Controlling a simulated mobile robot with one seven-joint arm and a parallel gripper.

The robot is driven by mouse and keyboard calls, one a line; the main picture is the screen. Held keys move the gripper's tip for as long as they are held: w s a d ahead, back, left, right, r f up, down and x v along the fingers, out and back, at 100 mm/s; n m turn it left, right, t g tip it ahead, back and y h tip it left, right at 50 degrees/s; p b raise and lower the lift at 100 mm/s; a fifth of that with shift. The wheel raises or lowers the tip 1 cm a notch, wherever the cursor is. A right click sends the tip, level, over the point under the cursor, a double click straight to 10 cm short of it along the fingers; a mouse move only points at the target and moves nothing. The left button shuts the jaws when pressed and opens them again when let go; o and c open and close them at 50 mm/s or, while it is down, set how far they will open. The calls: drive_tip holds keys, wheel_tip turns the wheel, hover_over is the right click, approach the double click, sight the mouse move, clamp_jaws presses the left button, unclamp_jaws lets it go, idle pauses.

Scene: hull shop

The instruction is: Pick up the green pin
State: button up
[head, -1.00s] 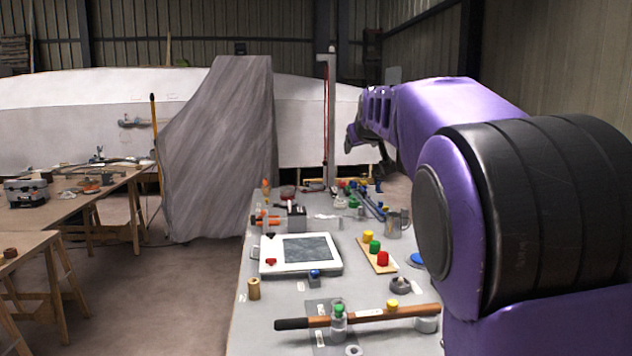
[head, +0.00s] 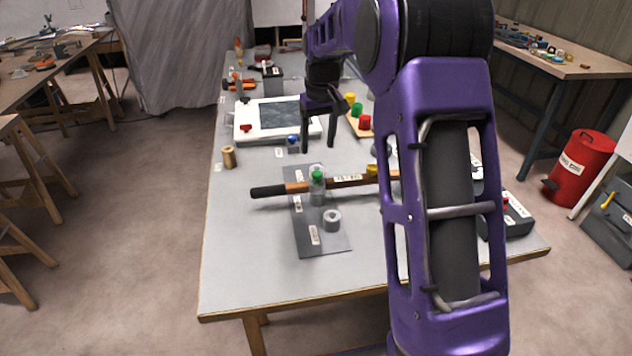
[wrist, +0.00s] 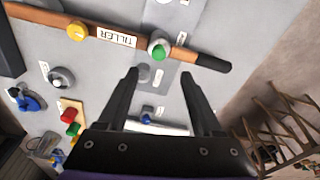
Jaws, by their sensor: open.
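The green pin (head: 356,109) stands upright on a small wooden strip (head: 352,127), between a yellow pin (head: 349,98) and a red pin (head: 364,122). In the wrist view the green pin (wrist: 74,129) shows at the lower left, outside the fingers and near the red pin (wrist: 69,115). My gripper (head: 318,147) is open and empty, pointing down above the table. In the head view it appears left of the strip.
A white-framed screen (head: 240,132) lies left of the gripper. The table's front left is clear. A red drum (head: 580,170) stands at right.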

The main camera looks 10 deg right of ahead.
sight(317, 172)
drive_tip(key=f, duration=0.6)
drive_tip(key=w+f+b, duration=0.1)
drive_tip(key=f, duration=0.2)
drive_tip(key=shift+w+f, duration=0.1)
drive_tip(key=shift+f, duration=0.1)
clamp_jaws()
